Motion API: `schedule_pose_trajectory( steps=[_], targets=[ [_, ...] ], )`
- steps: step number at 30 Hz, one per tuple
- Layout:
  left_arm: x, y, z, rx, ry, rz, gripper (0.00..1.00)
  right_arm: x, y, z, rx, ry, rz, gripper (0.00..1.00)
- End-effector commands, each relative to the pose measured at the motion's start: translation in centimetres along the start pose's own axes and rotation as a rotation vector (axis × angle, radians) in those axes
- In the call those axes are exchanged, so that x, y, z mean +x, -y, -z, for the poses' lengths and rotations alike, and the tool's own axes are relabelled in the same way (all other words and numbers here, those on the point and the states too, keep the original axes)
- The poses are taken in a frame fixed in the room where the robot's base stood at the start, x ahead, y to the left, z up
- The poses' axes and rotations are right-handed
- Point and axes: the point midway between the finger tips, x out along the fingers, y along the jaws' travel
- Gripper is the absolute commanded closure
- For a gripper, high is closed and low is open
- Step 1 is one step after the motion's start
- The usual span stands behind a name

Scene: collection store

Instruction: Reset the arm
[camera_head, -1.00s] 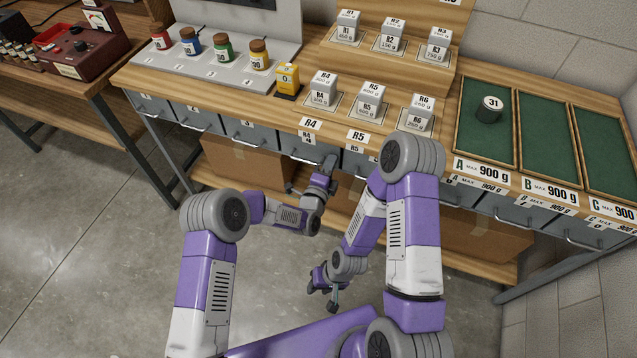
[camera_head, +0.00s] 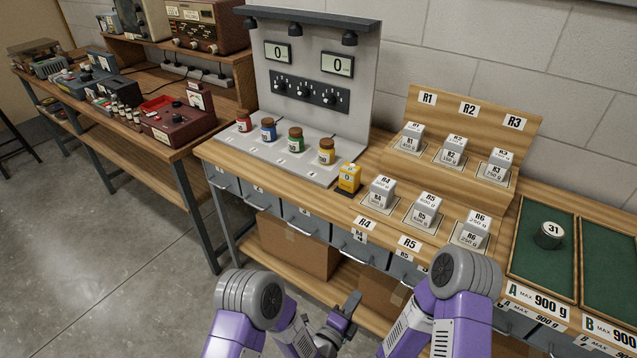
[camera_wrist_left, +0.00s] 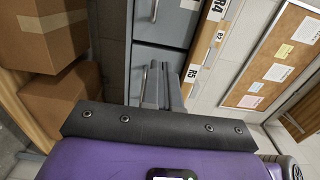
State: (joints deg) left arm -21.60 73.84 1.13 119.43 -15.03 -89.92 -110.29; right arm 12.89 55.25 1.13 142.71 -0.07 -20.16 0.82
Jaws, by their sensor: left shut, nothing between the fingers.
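My left gripper (camera_head: 347,303) is low in the head view, in front of the workbench's drawers, below the R4 label. In the left wrist view its fingers (camera_wrist_left: 162,88) are together, with nothing between them. A grey drawer front with its handle (camera_wrist_left: 154,83) shows behind the fingers. My left arm (camera_head: 252,300) is bent, its rounded joint at the lower edge of the head view. My right arm (camera_head: 465,275) is bent at the right, its forearm running down and left out of the picture. My right gripper is out of view.
Bare floor (camera_head: 110,240) lies to the left.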

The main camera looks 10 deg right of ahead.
Motion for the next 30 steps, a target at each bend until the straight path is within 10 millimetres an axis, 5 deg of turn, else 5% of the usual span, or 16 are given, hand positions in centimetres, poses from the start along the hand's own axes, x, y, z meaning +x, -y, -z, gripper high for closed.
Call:
schedule_pose_trajectory(
  steps=[5,11,20,24,30],
  targets=[
    [-0.5,-0.8,-1.1,-0.077,0.018,-0.054,1.00,-0.1,0.1,0.0,0.000,0.000,0.000,0.63],
    [-4.1,-5.0,-5.5,-0.503,0.158,-0.315,1.00,-0.8,0.3,0.0,0.000,0.000,0.000,0.63],
    [-15.8,-11.1,-9.4,-1.376,0.672,-0.677,1.00,-1.9,0.7,-0.1,0.000,0.000,0.000,0.63],
    [-22.0,-12.2,-9.0,-1.753,1.002,-0.762,1.00,-2.4,0.9,-0.1,0.000,0.000,0.000,0.63],
    [-28.2,-12.1,-7.3,-2.099,1.401,-0.790,1.00,-2.8,1.1,-0.1,0.000,0.000,0.000,0.63]
  ],
)
